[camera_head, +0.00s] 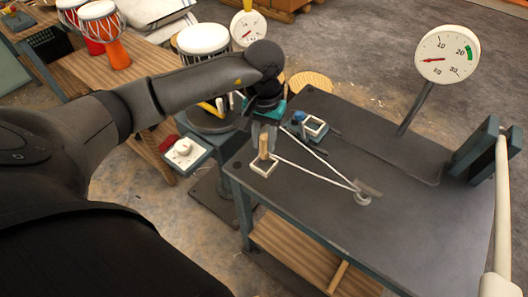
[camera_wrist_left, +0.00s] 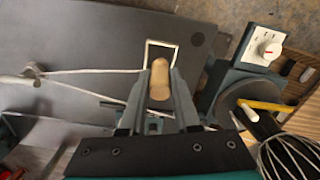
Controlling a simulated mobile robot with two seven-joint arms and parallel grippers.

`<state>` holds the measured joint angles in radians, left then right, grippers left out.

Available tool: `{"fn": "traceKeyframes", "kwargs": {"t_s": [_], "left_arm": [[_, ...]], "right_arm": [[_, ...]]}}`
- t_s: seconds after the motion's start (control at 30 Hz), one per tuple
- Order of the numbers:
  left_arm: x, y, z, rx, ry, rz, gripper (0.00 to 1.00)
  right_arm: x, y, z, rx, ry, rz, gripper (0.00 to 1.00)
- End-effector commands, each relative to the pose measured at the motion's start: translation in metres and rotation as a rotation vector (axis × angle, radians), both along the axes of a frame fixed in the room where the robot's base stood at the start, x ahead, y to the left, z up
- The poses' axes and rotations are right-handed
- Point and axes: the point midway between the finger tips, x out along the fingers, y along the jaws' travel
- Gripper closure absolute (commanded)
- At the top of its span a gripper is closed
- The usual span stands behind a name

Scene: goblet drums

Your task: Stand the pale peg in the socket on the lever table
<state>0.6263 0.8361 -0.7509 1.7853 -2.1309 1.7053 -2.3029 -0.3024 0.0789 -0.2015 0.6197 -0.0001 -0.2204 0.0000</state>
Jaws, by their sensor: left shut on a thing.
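The pale peg (camera_head: 264,146) is upright in the head view, at the left end of the lever table (camera_head: 310,195). My left gripper (camera_head: 262,136) is above the table with its fingers pointing down, shut on the peg. In the left wrist view the rounded pale peg (camera_wrist_left: 160,82) sits between the two fingers (camera_wrist_left: 160,92). The white square socket (camera_head: 263,170) is directly below the peg in the head view. In the wrist view the socket frame (camera_wrist_left: 161,43) extends beyond the peg. I cannot tell whether the peg's foot is inside it. My right gripper is not in view.
A second white frame (camera_head: 315,128) and a blue-topped piece (camera_head: 298,117) stand close behind. Pale rods meet at a small round piece (camera_head: 362,198). A kg dial (camera_head: 446,56) stands at the back. A box with a white dial (camera_head: 184,150) is left of the table.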

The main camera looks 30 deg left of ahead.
Motion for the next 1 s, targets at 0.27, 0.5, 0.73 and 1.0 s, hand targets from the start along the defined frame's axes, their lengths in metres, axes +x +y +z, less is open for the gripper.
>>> {"fn": "traceKeyframes", "kwargs": {"t_s": [0.27,0.5,0.73,1.0], "left_arm": [[-0.001,-0.001,-0.033,-0.003,0.004,0.001,1.00],[0.000,0.000,-0.044,0.000,-0.001,0.001,1.00],[0.000,0.000,-0.047,0.000,-0.001,0.000,1.00],[0.000,0.000,-0.046,0.000,0.000,0.001,0.44]], "right_arm": [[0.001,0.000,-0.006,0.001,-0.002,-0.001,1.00],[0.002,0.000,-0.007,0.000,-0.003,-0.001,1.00],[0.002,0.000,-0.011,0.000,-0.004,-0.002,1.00],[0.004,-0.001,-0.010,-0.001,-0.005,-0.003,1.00]]}}
